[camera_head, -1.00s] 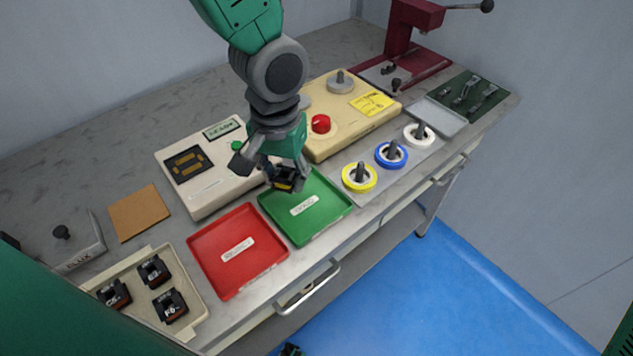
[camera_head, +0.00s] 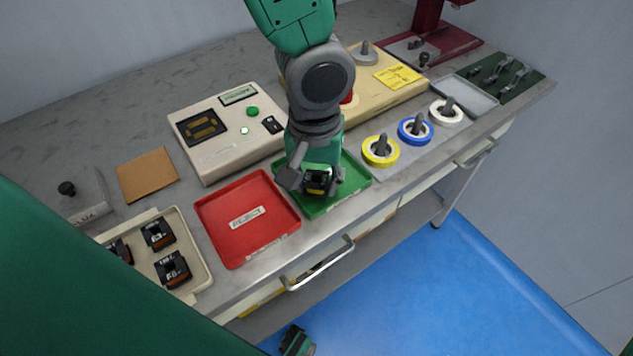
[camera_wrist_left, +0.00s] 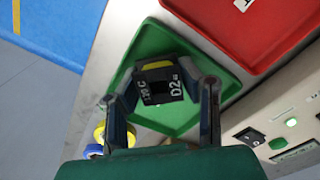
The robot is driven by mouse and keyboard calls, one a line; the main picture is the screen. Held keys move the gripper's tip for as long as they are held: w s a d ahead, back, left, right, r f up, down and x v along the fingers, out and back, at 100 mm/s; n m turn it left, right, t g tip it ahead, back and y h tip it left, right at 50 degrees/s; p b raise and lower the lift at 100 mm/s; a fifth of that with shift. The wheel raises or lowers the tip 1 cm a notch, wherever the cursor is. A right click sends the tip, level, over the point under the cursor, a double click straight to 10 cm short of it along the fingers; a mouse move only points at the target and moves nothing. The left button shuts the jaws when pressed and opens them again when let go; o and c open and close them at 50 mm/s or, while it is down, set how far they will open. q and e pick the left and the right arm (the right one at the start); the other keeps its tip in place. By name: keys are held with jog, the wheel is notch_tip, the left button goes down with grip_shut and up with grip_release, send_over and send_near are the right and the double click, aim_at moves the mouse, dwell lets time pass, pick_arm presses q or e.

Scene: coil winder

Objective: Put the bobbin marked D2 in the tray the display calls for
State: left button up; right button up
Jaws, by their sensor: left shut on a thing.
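The bobbin marked D2 (camera_wrist_left: 160,86) is black with a yellow winding and white lettering in the left wrist view. My left gripper (camera_head: 317,182) is shut on the bobbin, with a finger on either side of it. In the head view the bobbin (camera_head: 318,181) shows over the green tray (camera_head: 358,178); I cannot tell whether it touches the tray floor. The red tray (camera_head: 223,227), labelled REJECT, lies to the left of the green one. The green tray's label is hidden behind my gripper. The display (camera_head: 238,94) on the beige tester is too small to read.
A beige tray (camera_head: 203,263) at the lower left holds several black bobbins. The tester (camera_head: 222,160) stands behind the coloured trays. Yellow, blue and white wire spools (camera_head: 380,151) stand on pegs to the right. The bench's front edge is close to the trays.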

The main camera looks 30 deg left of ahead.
pick_arm(q)
jog(key=shift+w+f, duration=0.1)
jog(key=shift+f, duration=0.05)
jog(key=shift+d, duration=0.1)
jog(key=shift+f, duration=0.6)
jog(key=o, duration=0.9)
jog(key=shift+r, duration=0.1)
notch_tip(320, 180, up, 13)
jog(key=p, duration=0.3)
